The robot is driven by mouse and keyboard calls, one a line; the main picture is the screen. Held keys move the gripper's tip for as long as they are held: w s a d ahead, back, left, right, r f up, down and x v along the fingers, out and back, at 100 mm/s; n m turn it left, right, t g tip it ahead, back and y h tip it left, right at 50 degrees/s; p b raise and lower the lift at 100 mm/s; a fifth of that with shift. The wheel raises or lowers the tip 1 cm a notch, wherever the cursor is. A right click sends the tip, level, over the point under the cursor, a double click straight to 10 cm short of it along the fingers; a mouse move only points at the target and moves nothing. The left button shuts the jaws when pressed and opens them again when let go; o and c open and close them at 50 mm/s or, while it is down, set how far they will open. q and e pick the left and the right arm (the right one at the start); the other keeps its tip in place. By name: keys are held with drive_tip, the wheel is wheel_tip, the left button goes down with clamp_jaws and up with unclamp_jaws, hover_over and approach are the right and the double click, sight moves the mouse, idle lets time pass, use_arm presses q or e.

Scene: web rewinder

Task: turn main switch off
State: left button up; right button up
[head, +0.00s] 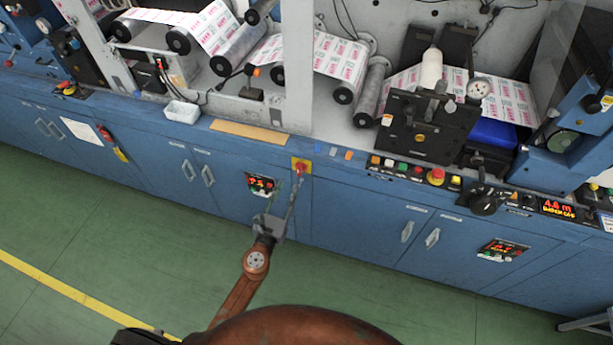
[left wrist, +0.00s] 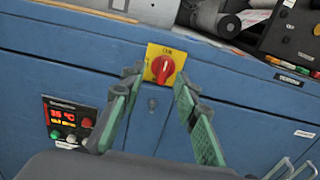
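The main switch is a red rotary knob (head: 301,168) on a yellow plate, set in the blue front of the machine. In the left wrist view the red knob (left wrist: 163,69) shows in full, with its yellow plate (left wrist: 153,51) around it and small lettering on the plate. My left gripper (head: 286,184) is open in front of the blue panel, its fingertips close to the switch. In the left wrist view the green-padded fingers (left wrist: 158,84) stand apart, one on each side of the knob's lower part. I cannot tell whether they touch it. My right gripper is not in view.
A small control panel with a red display (head: 261,184) is left of the switch. A ledge with several buttons and a red emergency stop (head: 436,177) runs to the right. Cabinet handles (head: 407,231) stick out below. The green floor (head: 130,240) in front is clear.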

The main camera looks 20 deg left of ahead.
sight(298, 170)
use_arm(q)
drive_tip(key=w, duration=0.2)
drive_tip(key=w+d, duration=0.1)
drive_tip(key=w, duration=0.3)
drive_tip(key=shift+w+d, duration=0.25)
drive_tip(key=shift+w, duration=0.7)
drive_tip(key=shift+a, duration=0.1)
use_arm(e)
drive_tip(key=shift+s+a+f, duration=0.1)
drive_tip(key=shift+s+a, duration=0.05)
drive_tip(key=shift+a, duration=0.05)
use_arm(q)
drive_tip(key=shift+c, duration=0.6)
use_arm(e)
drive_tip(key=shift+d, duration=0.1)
